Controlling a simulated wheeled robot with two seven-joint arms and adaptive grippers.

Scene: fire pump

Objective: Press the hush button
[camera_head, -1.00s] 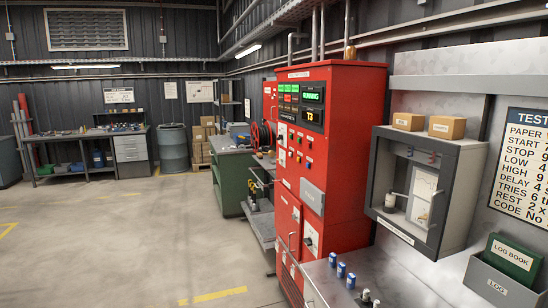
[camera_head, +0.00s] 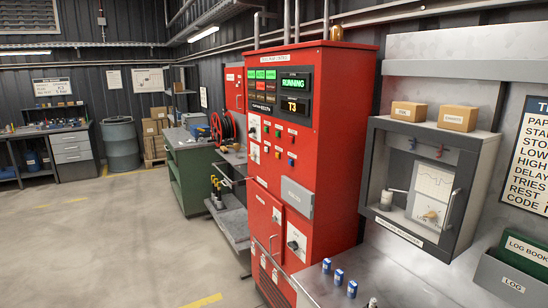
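The tall red pump controller cabinet (camera_head: 342,150) stands in the middle of the view, its front facing left toward the open floor. Its dark display (camera_head: 281,91) has green and red lit tiles, a green "RUNNING" readout (camera_head: 295,86) and an amber "T3" readout (camera_head: 293,107). The labels are too small to read, so I cannot tell which button is the hush button. Neither gripper is in view.
A grey wall cabinet (camera_head: 378,158) with two cardboard boxes on top is right of the controller. A metal bench (camera_head: 385,290) with small blue-and-white items (camera_head: 339,277) stands below it. A green workbench (camera_head: 188,178) is left. Open floor (camera_head: 115,240) lies in the left foreground.

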